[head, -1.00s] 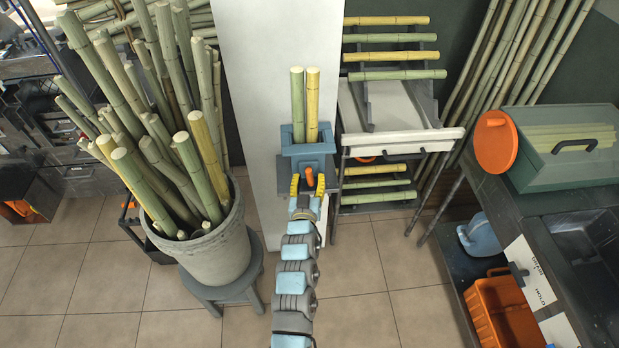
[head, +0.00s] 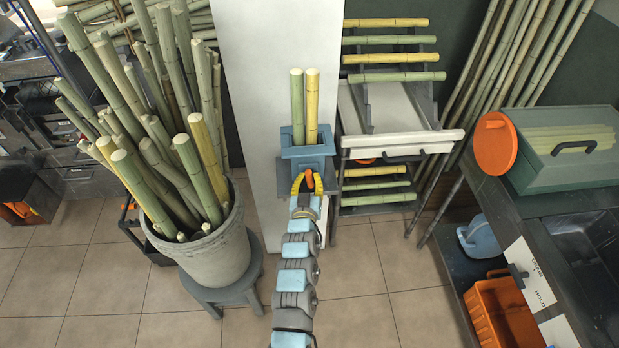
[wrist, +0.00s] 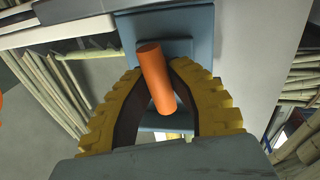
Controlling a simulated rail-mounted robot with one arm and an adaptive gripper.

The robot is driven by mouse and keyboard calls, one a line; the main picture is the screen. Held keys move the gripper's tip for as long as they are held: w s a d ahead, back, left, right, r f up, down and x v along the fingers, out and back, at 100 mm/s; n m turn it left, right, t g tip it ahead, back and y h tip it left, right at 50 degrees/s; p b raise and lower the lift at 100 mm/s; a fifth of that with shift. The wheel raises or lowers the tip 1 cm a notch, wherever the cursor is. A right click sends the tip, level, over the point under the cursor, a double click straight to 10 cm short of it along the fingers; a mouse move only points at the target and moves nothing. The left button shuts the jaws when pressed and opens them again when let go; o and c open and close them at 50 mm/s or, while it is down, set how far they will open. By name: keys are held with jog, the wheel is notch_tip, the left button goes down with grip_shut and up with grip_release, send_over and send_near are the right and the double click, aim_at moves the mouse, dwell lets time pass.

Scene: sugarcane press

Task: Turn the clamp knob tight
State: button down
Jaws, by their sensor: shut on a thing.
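The orange clamp knob (wrist: 158,80) shows in the wrist view as a short tilted bar between the two yellow, dark-padded fingers. My gripper (wrist: 158,72) is shut on it. In the head view my gripper (head: 308,180) is at the front of the blue clamp (head: 304,158), with its yellow fingers drawn in around the knob, and only a little orange shows. The blue clamp holds a green cane (head: 297,105) and a yellow cane (head: 312,105) upright, side by side. Its blue body (wrist: 185,22) also shows behind the knob in the wrist view.
A grey bucket (head: 215,258) full of canes stands on a stool at left. A white pillar (head: 255,60) rises behind the clamp. A rack (head: 405,145) with canes is just to its right. A dark counter (head: 510,220) with a teal box (head: 560,175) is further right.

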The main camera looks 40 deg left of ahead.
jog(key=shift+r+m+p, duration=0.3)
jog(key=shift+p, duration=0.95)
jog(key=shift+f+m+p, duration=0.3)
jog(key=shift+m+p, duration=0.15)
jog(key=shift+m, duration=0.05)
jog(key=c, duration=0.9)
grip_release()
jog(key=shift+s, duration=0.1)
jog(key=v, duration=1.2)
jog(key=shift+r, duration=0.15)
